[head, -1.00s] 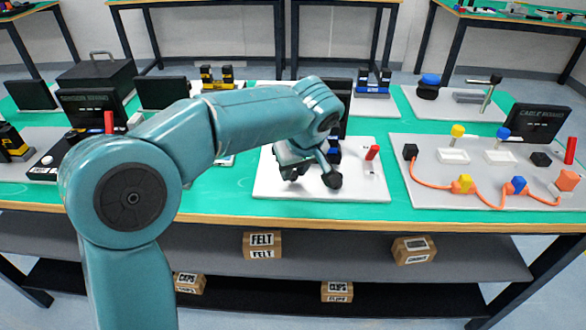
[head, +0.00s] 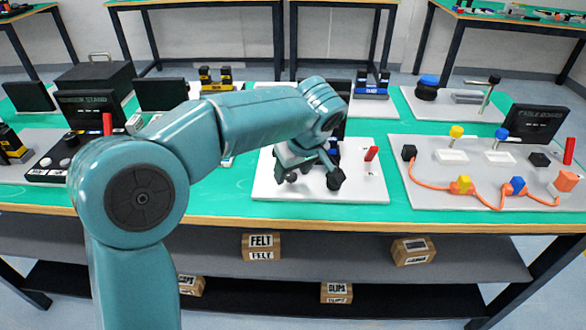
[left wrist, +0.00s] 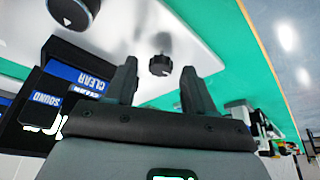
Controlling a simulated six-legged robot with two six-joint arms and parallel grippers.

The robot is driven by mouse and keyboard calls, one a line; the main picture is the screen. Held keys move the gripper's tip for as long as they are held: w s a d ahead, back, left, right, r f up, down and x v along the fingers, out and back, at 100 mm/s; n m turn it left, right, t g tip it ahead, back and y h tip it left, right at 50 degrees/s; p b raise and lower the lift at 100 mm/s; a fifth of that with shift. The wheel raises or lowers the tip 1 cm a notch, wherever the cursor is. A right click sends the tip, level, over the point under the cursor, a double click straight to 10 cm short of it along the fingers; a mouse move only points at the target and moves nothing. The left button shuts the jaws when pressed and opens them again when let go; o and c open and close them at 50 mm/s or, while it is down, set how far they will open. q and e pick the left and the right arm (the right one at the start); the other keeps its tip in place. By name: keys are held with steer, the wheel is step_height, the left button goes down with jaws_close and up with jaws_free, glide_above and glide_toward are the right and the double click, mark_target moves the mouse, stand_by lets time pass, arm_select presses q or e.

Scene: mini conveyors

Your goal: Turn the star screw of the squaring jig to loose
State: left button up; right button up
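The squaring jig's white board (head: 372,190) lies in the middle of the table in the head view. My left gripper (head: 311,178) is low over its front part, fingers apart. In the left wrist view my left gripper (left wrist: 159,66) is open and empty. A small black knob (left wrist: 160,66) with a white mark, seemingly the star screw, appears between the fingertips with gaps on both sides. I cannot tell how far beyond the tips it is. A larger round dark knob (left wrist: 72,10) with a white pointer is at the top left. My right gripper is not in view.
A dark panel with blue CLEAR (left wrist: 80,77) and SOUND (left wrist: 45,98) labels stands near the gripper's left finger. A red upright piece (head: 371,154) stands on the board's right. The cable board (head: 480,190) lies further right. Green tabletop shows between the boards.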

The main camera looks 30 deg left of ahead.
arm_select(q)
steer(key=p+v, duration=0.4)
steer(key=v, duration=1.2)
steer(key=shift+r, duration=0.15)
steer(key=shift+s+d, duration=0.1)
steer(key=shift+s, duration=0.05)
